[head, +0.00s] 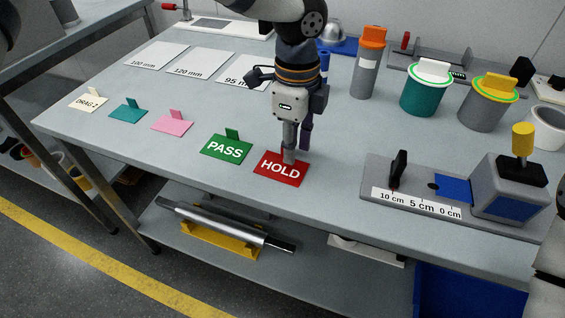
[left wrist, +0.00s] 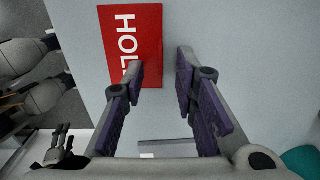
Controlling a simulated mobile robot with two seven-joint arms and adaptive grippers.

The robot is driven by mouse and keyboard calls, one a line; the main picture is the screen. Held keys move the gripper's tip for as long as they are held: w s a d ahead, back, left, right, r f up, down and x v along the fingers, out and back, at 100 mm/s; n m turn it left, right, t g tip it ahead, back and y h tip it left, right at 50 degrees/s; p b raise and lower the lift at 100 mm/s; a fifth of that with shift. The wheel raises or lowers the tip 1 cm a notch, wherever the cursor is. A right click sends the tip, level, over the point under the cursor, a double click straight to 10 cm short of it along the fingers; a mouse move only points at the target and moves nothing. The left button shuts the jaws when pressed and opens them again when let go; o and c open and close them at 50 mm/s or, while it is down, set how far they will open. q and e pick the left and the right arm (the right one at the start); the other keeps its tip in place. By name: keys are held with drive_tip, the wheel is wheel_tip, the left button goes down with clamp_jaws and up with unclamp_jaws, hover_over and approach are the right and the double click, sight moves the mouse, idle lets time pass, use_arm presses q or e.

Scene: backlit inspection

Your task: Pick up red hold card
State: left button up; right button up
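The red HOLD card (head: 281,170) lies flat near the front edge of the table, to the right of the green PASS card. My left gripper (head: 298,150) points down over the card's back part, and its fingers hide some of it. In the left wrist view the two fingers (left wrist: 162,62) are apart with nothing held between them. The red card (left wrist: 150,30) shows there beyond the left finger and partly in the gap. The card's raised tab is mostly hidden by a finger. A small gripper-like shape (left wrist: 62,148), probably my right gripper, shows at lower left; its opening is unclear.
The green PASS card (head: 226,147) is just left. Pink (head: 172,123) and teal (head: 128,112) cards lie further left. A gauge fixture (head: 415,205) stands to the right, with lidded canisters (head: 427,90) behind it. White size sheets (head: 200,63) lie at the back left.

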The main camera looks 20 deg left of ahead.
use_arm(q)
drive_tip(key=shift+f, duration=0.25)
clamp_jaws()
drive_tip(key=shift+r, duration=0.1)
